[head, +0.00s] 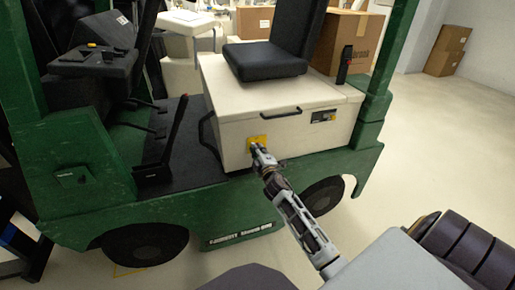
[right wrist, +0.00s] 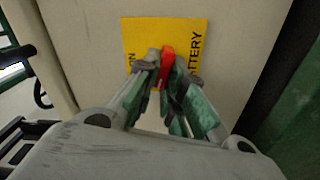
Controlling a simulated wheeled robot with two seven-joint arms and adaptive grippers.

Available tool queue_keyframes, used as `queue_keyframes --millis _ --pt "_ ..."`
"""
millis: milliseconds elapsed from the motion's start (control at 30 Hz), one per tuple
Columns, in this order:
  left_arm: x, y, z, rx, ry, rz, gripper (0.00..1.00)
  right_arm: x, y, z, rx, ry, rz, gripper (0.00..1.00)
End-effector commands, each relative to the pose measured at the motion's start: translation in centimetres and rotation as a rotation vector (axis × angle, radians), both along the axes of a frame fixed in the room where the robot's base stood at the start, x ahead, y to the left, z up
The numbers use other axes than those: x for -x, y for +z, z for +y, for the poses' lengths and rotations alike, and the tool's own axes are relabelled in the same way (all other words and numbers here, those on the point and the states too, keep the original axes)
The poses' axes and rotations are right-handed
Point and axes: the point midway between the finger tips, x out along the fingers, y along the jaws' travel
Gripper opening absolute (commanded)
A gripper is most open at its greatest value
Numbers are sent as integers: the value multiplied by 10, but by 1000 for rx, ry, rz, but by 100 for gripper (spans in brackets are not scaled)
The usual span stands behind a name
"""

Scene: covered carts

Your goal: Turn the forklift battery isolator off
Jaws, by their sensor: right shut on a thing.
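The battery isolator is a red handle (right wrist: 167,58) on a yellow plate (right wrist: 140,36) printed "BATTERY" along its right side. The plate also shows in the head view (head: 257,139), on the front of the cream battery box under the forklift seat. My right gripper (right wrist: 166,70) is shut on the red handle, with one finger on each side. In the right wrist view the handle stands nearly upright; its lower part is hidden by the fingers. In the head view my right gripper (head: 258,151) reaches the plate and hides the handle. My left gripper is not in view.
The green forklift (head: 75,170) fills the left, with a black seat (head: 266,59) above the box. A black handle (head: 281,112) is on the box front. Cardboard boxes (head: 345,42) stand behind. The floor (head: 440,150) at the right is clear.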

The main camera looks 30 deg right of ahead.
Motion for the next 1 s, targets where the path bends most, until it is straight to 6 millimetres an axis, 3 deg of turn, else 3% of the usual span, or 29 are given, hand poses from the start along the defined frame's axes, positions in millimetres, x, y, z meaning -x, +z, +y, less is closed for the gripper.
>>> queue_keyframes --millis 400,967,1000 --pt "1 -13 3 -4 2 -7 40 0 -4 1 248 1 61 0" --pt "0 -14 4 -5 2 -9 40 0 -5 1 288 1 71 0" --pt "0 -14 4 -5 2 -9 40 0 -5 1 288 1 71 14"
